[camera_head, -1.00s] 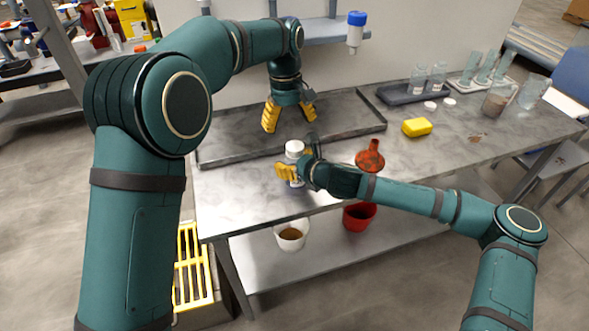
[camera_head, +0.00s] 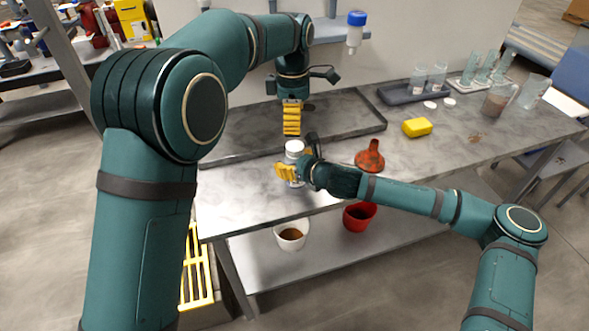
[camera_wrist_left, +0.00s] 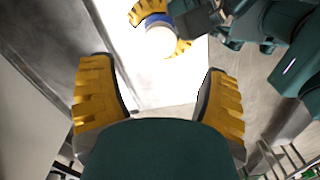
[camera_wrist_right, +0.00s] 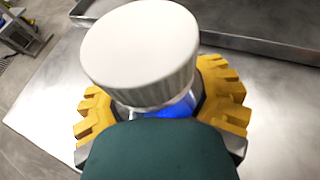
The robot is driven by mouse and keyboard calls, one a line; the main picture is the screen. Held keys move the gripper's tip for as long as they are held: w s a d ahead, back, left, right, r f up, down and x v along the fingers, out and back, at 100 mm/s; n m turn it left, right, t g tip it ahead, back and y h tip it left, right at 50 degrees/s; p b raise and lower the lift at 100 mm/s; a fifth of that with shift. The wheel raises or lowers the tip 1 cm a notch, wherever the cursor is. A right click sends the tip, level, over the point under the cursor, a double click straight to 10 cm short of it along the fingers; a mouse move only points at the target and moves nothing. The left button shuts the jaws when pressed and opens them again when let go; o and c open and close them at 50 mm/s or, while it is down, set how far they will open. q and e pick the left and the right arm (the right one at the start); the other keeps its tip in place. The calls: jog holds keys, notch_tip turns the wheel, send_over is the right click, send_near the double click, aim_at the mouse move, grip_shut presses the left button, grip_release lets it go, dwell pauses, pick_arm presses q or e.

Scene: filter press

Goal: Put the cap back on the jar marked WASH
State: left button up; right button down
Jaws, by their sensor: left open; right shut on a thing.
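A small jar (camera_head: 291,172) stands at the front of the steel table, with a white ribbed cap (camera_wrist_right: 142,50) on top. A bit of blue (camera_wrist_right: 177,108) shows below the cap; I cannot read any marking. My right gripper (camera_head: 291,174) is shut around the jar's body, its yellow fingers on both sides in the right wrist view. The jar's white top (camera_wrist_left: 160,42) also shows in the left wrist view, ahead of my left gripper. My left gripper (camera_head: 291,134) is open and empty, pointing down above and behind the jar. Whether the cap is tight cannot be told.
A shallow metal tray (camera_head: 350,132) lies behind the jar. A red funnel-like thing (camera_head: 370,157) and a yellow block (camera_head: 417,127) are to the right. Two white lids (camera_head: 449,102) lie near a dark rack of glass jars (camera_head: 405,95). A blue-capped bottle (camera_head: 356,32) hangs behind.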

aim_at(294, 146)
pick_arm(q)
jog(key=shift+s+d+f, duration=0.1)
jog(key=shift+f, duration=3.9)
jog(key=c, duration=1.3)
jog(key=m, duration=1.3)
